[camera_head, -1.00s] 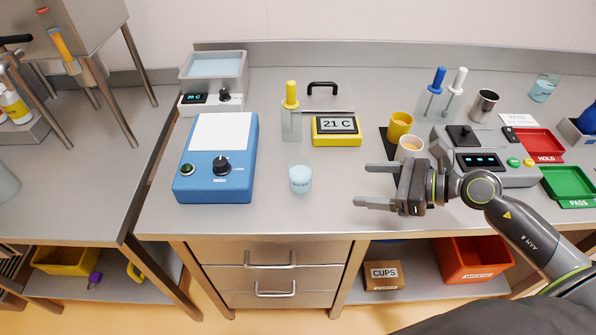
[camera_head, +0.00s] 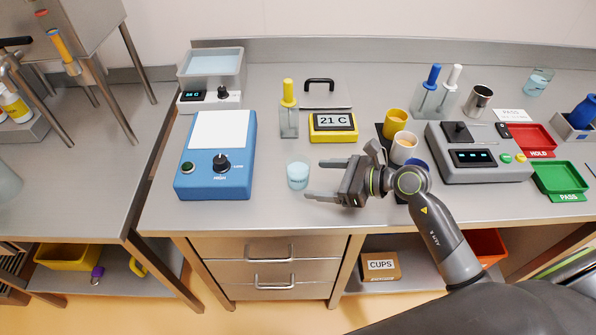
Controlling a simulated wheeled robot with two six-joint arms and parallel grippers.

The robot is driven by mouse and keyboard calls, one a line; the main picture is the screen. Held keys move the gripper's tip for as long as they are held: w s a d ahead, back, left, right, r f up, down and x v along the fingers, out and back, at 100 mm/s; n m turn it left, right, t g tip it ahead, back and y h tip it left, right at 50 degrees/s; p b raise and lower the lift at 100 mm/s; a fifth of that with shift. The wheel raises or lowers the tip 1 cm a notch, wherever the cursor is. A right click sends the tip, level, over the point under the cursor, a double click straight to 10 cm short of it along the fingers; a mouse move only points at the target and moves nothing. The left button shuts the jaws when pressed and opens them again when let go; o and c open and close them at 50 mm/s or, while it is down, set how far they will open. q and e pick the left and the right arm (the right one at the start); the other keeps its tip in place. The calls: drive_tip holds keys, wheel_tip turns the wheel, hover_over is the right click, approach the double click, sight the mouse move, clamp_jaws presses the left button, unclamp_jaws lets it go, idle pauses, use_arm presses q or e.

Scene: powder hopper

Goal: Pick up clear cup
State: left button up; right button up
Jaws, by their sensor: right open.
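The clear cup (camera_head: 297,173) stands upright on the steel bench, with pale blue contents and small lettering on it. It is right of the blue device with the white top. My right gripper (camera_head: 315,179) is open, with its fingers pointing left toward the cup. The fingertips are just to the right of the cup, one farther back and one nearer the bench's front edge. The cup does not look gripped. My left gripper is not in view.
The blue device (camera_head: 216,158) stands left of the cup. A yellow timer-like display (camera_head: 333,127) reading 21 C and a holder with a yellow-handled tool (camera_head: 289,112) are behind it. A yellow cup (camera_head: 395,122) and a white cup (camera_head: 404,147) stand behind my right wrist. The bench in front of the cup is clear.

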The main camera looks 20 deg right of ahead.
sight(309, 176)
drive_tip(key=shift+x, duration=0.95)
drive_tip(key=shift+w+a+p, duration=0.15)
drive_tip(key=shift+w+p, duration=0.05)
drive_tip(key=shift+p, duration=0.15)
drive_tip(key=p+x, duration=0.1)
drive_tip(key=x, duration=0.3)
drive_tip(key=shift+w+r+p, duration=0.1)
drive_tip(key=shift+w+p, duration=0.05)
drive_tip(key=shift+p, duration=0.15)
drive_tip(key=shift+w+a+f, duration=0.15)
drive_tip(key=shift+w+f, duration=0.05)
drive_tip(key=shift+c, duration=0.2)
drive_tip(key=c, duration=1.1)
drive_tip(key=shift+o, duration=0.2)
drive_tip(key=shift+r, duration=0.2)
